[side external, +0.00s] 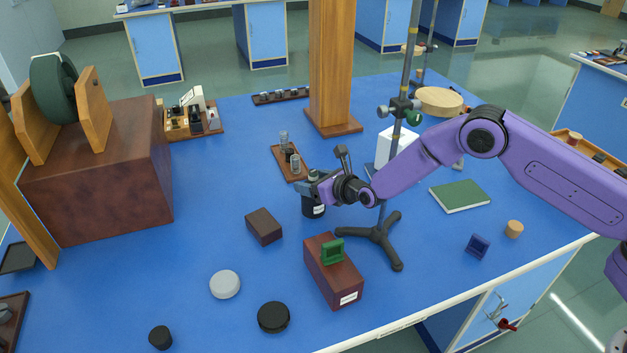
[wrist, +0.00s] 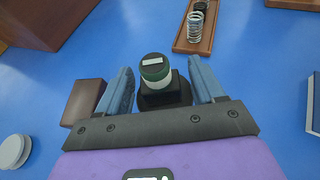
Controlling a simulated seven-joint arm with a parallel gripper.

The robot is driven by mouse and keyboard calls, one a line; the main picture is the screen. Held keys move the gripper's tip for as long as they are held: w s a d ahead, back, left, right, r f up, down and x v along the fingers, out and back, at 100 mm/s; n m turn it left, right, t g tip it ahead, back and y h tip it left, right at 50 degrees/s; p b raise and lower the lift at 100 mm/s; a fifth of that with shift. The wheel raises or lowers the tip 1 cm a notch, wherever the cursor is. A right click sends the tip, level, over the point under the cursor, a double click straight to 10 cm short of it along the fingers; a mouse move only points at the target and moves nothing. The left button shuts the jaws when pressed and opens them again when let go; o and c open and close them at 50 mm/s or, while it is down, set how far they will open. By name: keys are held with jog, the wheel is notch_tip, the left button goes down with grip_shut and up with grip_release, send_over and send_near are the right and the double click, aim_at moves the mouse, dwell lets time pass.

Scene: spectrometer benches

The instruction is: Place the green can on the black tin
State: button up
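No plainly green can shows. A dark container (side external: 313,206) with a white label stands on the blue bench just below my gripper (side external: 318,188). In the wrist view a round piece (wrist: 155,72) with a dark top, white mark and green band sits at the container's upper end, between my fingers; it may be the green can. My gripper (wrist: 160,78) is open, with gaps beside the round piece; contact is unclear. A low round black tin (side external: 273,317) lies near the front edge, and a smaller black cylinder (side external: 160,337) stands to its left.
A brown box (side external: 333,280) carrying a green frame (side external: 332,251) stands between my gripper and the front edge. A tripod stand (side external: 382,238) is close on the right. A small dark box (side external: 264,226) and grey disc (side external: 225,284) are left. A wooden tray (side external: 287,160) lies behind.

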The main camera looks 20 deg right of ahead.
jog(key=shift+r, duration=0.1)
jog(key=shift+s+r, duration=0.1)
jog(key=s+d+r, duration=0.1)
jog(key=s+r, duration=0.3)
jog(key=r, duration=0.4)
jog(key=shift+d+r, duration=0.4)
dwell(0.5)
